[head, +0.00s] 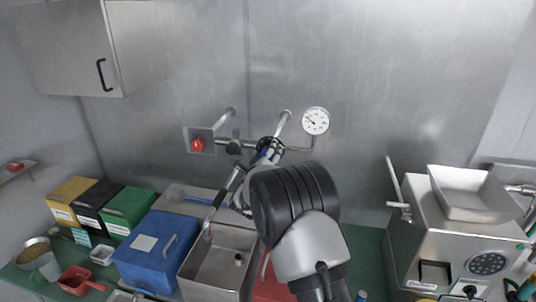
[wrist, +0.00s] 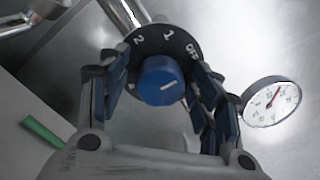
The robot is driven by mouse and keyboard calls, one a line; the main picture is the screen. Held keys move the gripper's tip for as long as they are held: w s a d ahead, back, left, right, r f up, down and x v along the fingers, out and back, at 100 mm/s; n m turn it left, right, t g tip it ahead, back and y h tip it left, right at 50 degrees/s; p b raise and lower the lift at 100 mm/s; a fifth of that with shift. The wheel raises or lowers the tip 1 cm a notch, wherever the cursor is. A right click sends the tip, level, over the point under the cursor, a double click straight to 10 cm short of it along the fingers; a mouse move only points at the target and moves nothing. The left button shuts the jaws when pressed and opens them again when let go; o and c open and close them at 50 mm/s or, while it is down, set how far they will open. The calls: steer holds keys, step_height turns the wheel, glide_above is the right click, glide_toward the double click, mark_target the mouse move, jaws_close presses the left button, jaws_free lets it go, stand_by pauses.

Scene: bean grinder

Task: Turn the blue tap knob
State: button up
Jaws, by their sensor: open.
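In the head view the black dial (head: 270,146) shows on the wall pipe, partly covered by my gripper. My gripper (wrist: 158,90) is open, with one finger on the left and one on the right of the knob. I cannot tell whether the fingers touch it. In the head view my wrist hides much of the gripper.
A pressure gauge (head: 315,121) is right of the dial, and a red knob (head: 198,145) is to its left. A steel sink (head: 218,262) lies below. A blue box (head: 155,250) and several coloured bins stand at left. A steel machine (head: 450,235) stands at right.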

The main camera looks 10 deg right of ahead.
steer(key=c, duration=1.1)
